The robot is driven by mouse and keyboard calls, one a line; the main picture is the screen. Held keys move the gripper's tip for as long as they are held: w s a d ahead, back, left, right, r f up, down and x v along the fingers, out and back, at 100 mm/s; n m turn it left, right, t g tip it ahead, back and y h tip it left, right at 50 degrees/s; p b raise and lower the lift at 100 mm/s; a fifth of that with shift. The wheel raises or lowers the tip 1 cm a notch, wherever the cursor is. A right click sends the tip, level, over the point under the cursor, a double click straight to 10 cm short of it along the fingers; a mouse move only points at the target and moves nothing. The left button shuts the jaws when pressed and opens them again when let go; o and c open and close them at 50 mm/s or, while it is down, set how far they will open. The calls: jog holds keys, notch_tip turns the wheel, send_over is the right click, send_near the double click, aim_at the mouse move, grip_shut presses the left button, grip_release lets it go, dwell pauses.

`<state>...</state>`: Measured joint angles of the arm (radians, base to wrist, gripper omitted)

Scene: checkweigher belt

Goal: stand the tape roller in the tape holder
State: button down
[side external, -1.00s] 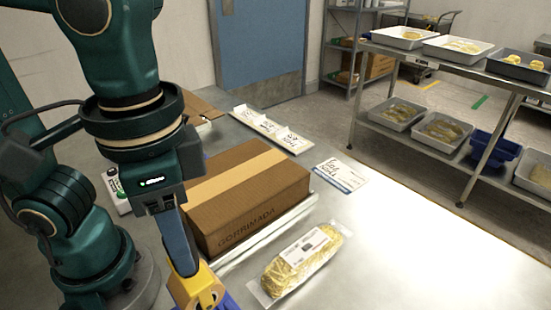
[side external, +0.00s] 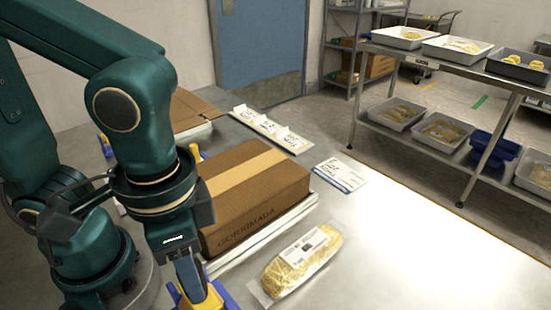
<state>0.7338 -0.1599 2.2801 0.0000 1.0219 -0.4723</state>
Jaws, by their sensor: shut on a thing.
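The tape roller (side external: 204,300) is a yellow piece at the bottom edge of the side view, partly cut off. My gripper (side external: 190,282) is shut on it from above, with a grey-blue finger against its upper part. Blue parts (side external: 229,297) show close beside the yellow piece on both sides, low in the picture. They may belong to the tape holder, but the frame edge cuts them off. I cannot tell whether the roller rests in the holder or hangs above it.
A taped brown carton (side external: 250,200) stands just behind my gripper. A clear bag of yellow food (side external: 298,264) lies to the right. A printed card (side external: 340,174) and a white strip of labels (side external: 270,130) lie farther back. The table's right side is clear.

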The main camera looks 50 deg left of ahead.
jog(key=shift+c, duration=2.3)
grip_release()
jog(key=shift+r, duration=2.55)
